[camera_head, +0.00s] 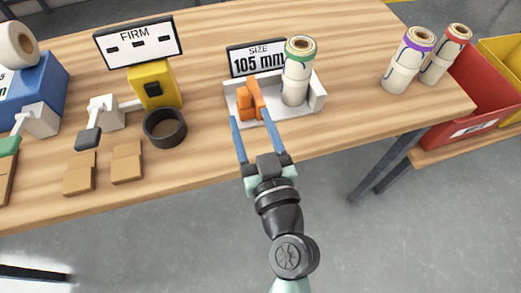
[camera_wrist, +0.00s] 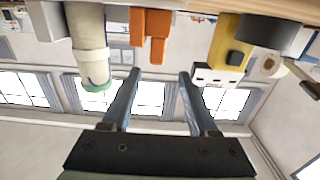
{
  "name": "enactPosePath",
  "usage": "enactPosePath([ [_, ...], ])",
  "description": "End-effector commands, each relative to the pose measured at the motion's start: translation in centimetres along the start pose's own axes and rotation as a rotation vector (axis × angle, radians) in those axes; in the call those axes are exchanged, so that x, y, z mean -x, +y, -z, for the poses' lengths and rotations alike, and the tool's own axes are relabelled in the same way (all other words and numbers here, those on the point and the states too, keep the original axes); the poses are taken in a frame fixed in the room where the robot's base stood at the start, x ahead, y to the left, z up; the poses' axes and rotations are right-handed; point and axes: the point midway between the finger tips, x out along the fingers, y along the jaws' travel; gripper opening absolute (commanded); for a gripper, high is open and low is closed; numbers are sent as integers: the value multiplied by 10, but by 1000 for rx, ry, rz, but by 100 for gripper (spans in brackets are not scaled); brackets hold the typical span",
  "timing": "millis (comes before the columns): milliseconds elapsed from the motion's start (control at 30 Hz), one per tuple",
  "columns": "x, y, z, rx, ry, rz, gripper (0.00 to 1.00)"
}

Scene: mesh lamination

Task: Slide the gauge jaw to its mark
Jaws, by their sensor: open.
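The white gauge tray (camera_head: 318,98) stands near the table's front edge, with a black-framed sign reading SIZE 105 mm (camera_head: 259,58) behind it. The orange gauge jaw (camera_head: 256,97) sits at the tray's left part; it also shows in the wrist view (camera_wrist: 155,40), which looks upside down. A cream roll with a green-ringed top (camera_head: 297,75) stands upright in the tray, right of the jaw. My gripper (camera_head: 251,117) is open, its two blue-grey fingers pointing at the jaw. In the wrist view the space between its fingertips (camera_wrist: 160,73) is empty. I cannot make out the jaw's mark.
A yellow device (camera_head: 153,84) with a FIRM sign (camera_head: 139,42) and a dark ring (camera_head: 165,127) stand left of the gauge. Rolls with purple (camera_head: 407,62) and red (camera_head: 447,55) tops stand right, near a red bin (camera_head: 470,90). Table between gauge and these rolls is clear.

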Motion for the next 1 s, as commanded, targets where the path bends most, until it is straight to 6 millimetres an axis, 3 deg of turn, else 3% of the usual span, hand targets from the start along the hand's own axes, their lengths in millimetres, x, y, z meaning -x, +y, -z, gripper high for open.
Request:
enactPosePath([
  [200, 41, -1, -4, 2, -3, 0, 60],
  [400, 60, -1, -2, 1, -2, 2, 60],
  [1000, 64, -1, 0, 1, -1, 2, 60],
])
